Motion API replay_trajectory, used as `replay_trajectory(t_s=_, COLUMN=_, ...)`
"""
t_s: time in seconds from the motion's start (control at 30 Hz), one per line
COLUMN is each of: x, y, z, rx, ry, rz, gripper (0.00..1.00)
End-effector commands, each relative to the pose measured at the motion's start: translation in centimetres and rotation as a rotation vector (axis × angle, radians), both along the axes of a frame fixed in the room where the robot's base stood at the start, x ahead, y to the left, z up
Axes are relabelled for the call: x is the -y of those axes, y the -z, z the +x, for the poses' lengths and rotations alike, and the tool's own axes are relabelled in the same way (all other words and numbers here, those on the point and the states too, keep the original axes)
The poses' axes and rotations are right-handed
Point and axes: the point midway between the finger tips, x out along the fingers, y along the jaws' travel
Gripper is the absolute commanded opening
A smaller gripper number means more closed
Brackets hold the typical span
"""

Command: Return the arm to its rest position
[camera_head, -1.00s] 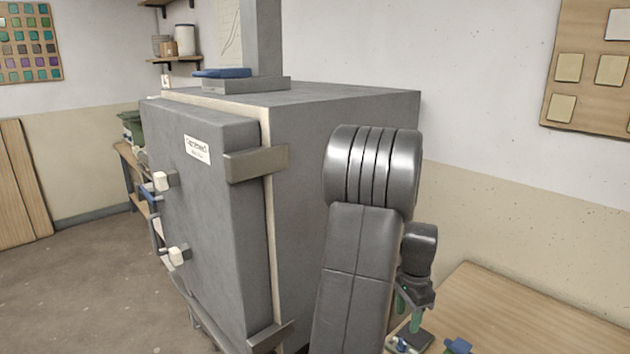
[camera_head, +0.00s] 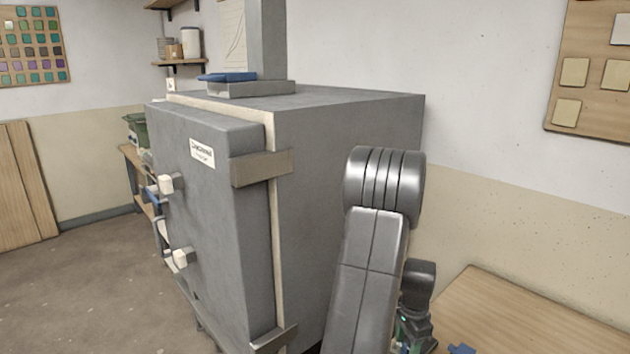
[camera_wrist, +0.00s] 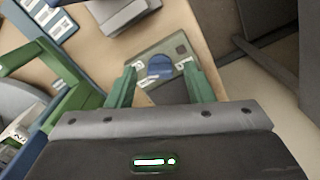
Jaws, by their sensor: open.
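My arm stands folded in front of the kiln's right side in the head view. My gripper (camera_wrist: 160,82) shows two green fingers set apart in the wrist view, with nothing held between them. Beyond the fingers, a grey plate-like object with a blue round spot (camera_wrist: 160,66) lies on the wooden table. In the head view, the wrist hangs beside the upper arm and the fingers are mostly hidden.
A large grey kiln (camera_head: 335,160) with a closed-looking door stands left of my arm. A wooden table (camera_head: 530,310) lies at lower right. A green-framed object (camera_wrist: 50,75) and a labelled strip (camera_wrist: 45,22) are at left in the wrist view. Open floor (camera_head: 80,290) lies left.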

Motion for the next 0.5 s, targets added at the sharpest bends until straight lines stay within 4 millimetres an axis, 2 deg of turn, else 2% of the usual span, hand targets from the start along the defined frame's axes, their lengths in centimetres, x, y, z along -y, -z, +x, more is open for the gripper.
replay_trajectory(t_s=0.17, x=0.0, y=-1.4, z=0.1, rx=0.003, ry=0.003, rz=-0.001, gripper=0.47)
replay_trajectory(t_s=0.5, x=0.1, y=-7.8, z=0.1, rx=0.006, ry=0.004, rz=-0.002, gripper=0.47)
